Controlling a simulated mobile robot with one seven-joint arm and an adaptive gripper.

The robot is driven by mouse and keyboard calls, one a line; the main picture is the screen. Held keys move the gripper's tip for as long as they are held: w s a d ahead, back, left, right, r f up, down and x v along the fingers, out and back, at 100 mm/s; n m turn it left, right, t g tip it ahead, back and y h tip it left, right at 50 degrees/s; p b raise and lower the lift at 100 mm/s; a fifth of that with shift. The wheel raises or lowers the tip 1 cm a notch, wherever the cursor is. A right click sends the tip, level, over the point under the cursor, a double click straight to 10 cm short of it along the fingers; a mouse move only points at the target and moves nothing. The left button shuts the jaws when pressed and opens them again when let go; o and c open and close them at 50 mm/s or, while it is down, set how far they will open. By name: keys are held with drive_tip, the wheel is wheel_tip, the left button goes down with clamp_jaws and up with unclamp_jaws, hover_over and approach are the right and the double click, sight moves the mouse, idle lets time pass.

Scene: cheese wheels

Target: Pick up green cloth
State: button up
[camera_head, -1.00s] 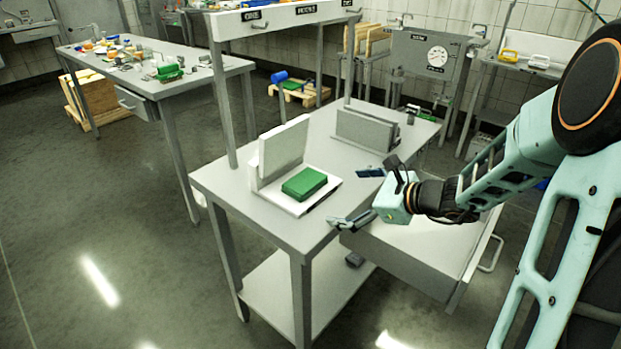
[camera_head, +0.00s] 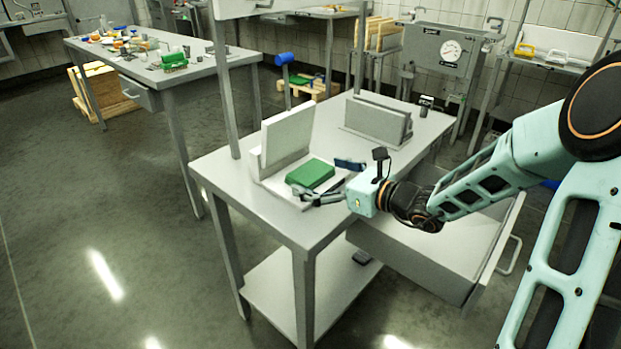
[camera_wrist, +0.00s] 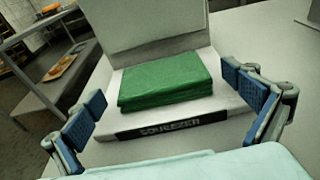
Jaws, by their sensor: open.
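The green cloth (camera_head: 311,173) is a flat folded block lying on the white base of a squeezer (camera_head: 268,176) on the near table. In the wrist view the cloth (camera_wrist: 165,82) lies in front of the upright white plate, above a dark label reading "SQUEEZER" (camera_wrist: 172,126). My gripper (camera_head: 318,192) is open, just to the right of and in front of the cloth. In the wrist view my gripper (camera_wrist: 172,118) has its blue-padded fingers spread wide to either side, with the cloth ahead between them and nothing held.
A grey upright holder (camera_head: 378,119) stands farther back on the near table (camera_head: 240,205). An open drawer (camera_head: 430,255) sticks out below my arm. Table posts and an overhead shelf rise at the back left. Another table (camera_head: 205,70) with small objects stands far left.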

drive_tip(key=x, duration=0.2)
drive_tip(key=shift+w+a, duration=0.25)
drive_tip(key=c, duration=1.2)
drive_tip(key=shift+c, duration=0.2)
